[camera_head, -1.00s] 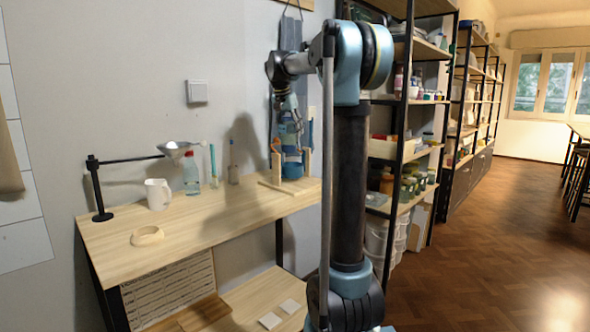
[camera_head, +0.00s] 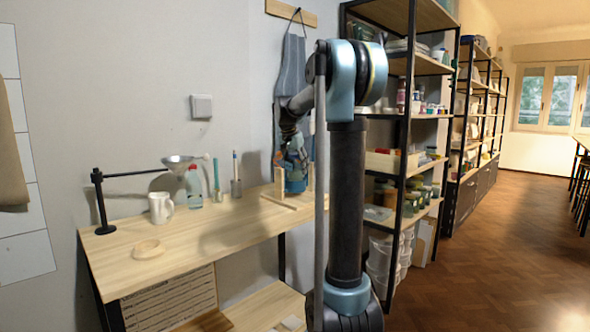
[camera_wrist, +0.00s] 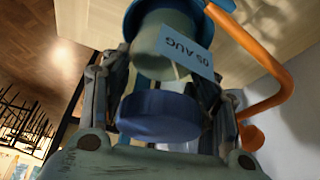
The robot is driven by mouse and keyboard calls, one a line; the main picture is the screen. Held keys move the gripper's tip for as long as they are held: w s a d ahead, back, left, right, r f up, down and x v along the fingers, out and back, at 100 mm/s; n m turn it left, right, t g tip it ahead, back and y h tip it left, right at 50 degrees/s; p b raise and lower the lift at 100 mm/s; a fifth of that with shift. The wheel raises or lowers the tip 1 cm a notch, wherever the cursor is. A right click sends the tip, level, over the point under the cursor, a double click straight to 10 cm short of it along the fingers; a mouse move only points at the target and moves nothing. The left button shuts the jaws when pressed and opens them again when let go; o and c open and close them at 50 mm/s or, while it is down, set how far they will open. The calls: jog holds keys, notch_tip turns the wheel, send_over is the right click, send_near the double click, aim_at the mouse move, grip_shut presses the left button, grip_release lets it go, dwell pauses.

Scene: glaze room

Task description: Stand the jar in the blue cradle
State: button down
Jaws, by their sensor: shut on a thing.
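The jar is a pale green-grey cylinder (camera_wrist: 165,50) with a dark blue lid (camera_wrist: 160,115) and a label reading "05 AUG" (camera_wrist: 186,50). My gripper (camera_wrist: 165,82) is shut on it, a finger at each side, with the lid towards my palm. A lighter blue rim (camera_wrist: 143,10), seemingly the cradle, shows around the jar's far end. I cannot tell whether the jar is fully seated. In the head view, my gripper (camera_head: 294,158) points down over the blue cradle (camera_head: 295,184) on the workbench. The jar is mostly hidden there.
A wooden post (camera_head: 280,184) stands beside the cradle. An orange curved bar (camera_wrist: 285,85) runs close to my right finger. A pen holder (camera_head: 236,188), bottle (camera_head: 194,188), white mug (camera_head: 160,207) and funnel stand (camera_head: 102,205) are farther left.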

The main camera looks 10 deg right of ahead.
jog(key=c, duration=0.6)
grip_release()
jog(key=shift+r, duration=0.1)
jog(key=v, duration=1.2)
jog(key=s+d+f+n+y, duration=0.1)
jog(key=s+f+n, duration=0.3)
jog(key=s+f, duration=1.4)
jog(key=s+d+f+n+g+y, duration=0.1)
jog(key=s+f+n, duration=0.3)
jog(key=s+f, duration=1.5)
jog(key=s+y, duration=0.1)
jog(key=s, duration=0.3)
jog(key=shift+s+d, duration=0.3)
jog(key=shift+s, duration=0.1)
